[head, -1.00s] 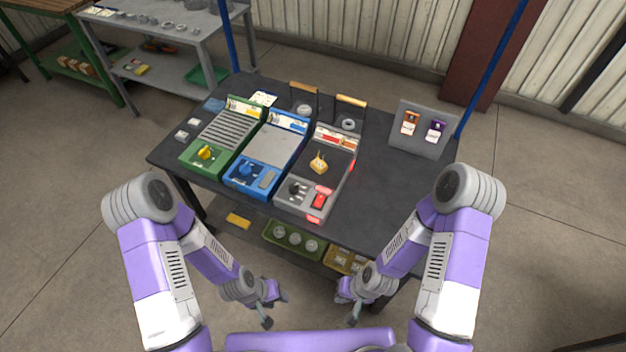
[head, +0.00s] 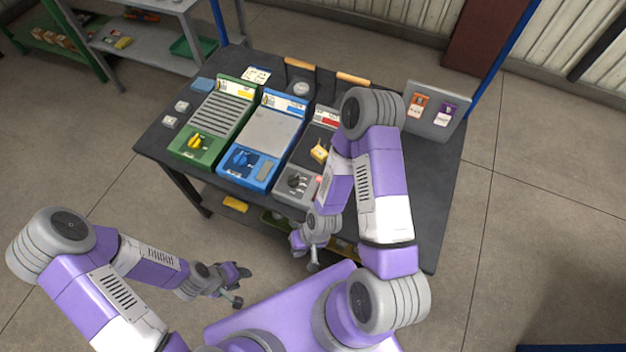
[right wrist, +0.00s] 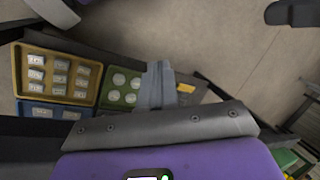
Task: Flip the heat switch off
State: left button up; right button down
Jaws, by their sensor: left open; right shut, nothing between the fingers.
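The grey unit (head: 288,193) with red labels is the rightmost of three units on the dark bench. It has a dark knob (head: 296,181) on its front. A small glowing red patch (head: 319,180) shows beside my right forearm; the red switch there is mostly hidden by that arm, so its position cannot be told. A yellow piece (head: 319,152) sits on the unit. My right gripper (head: 311,262) is shut and empty in front of the bench edge; its fingers (right wrist: 157,85) show against the lower shelf. My left gripper (head: 240,286) is open and empty, well clear of the bench.
A blue unit (head: 262,140) and a green unit (head: 212,125) stand to the left. A grey panel (head: 435,112) with two tags stands at the back right. Trays (right wrist: 98,88) lie on the lower shelf. The bench's right side is bare.

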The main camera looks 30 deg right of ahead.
jog(key=shift+s, duration=0.1)
jog(key=w+d+r+n+h, duration=0.1)
jog(key=w+d+r+n, duration=0.2)
jog(key=r, duration=0.5)
jog(key=w+d+r+n+h+p, duration=0.1)
jog(key=w+d+r+n+h, duration=0.1)
jog(key=r, duration=0.7)
jog(key=w+d+r+n+h, duration=0.2)
jog(key=w+d+r+n, duration=0.2)
jog(key=r, duration=0.5)
jog(key=d+n, duration=0.1)
jog(key=d, duration=0.1)
jog(key=shift+w+d+r+n, duration=0.25)
jog(key=shift+w+d+n, duration=0.1)
jog(key=shift+d+n, duration=0.05)
jog(key=shift+f, duration=0.1)
jog(key=f+b, duration=0.1)
jog(key=f, duration=0.3)
jog(key=f+b, duration=0.2)
jog(key=f, duration=0.3)
jog(key=w+d+f+b, duration=0.1)
jog(key=f+b, duration=0.1)
jog(key=f, duration=0.2)
jog(key=shift+d+f, duration=0.1)
jog(key=shift+f, duration=0.3)
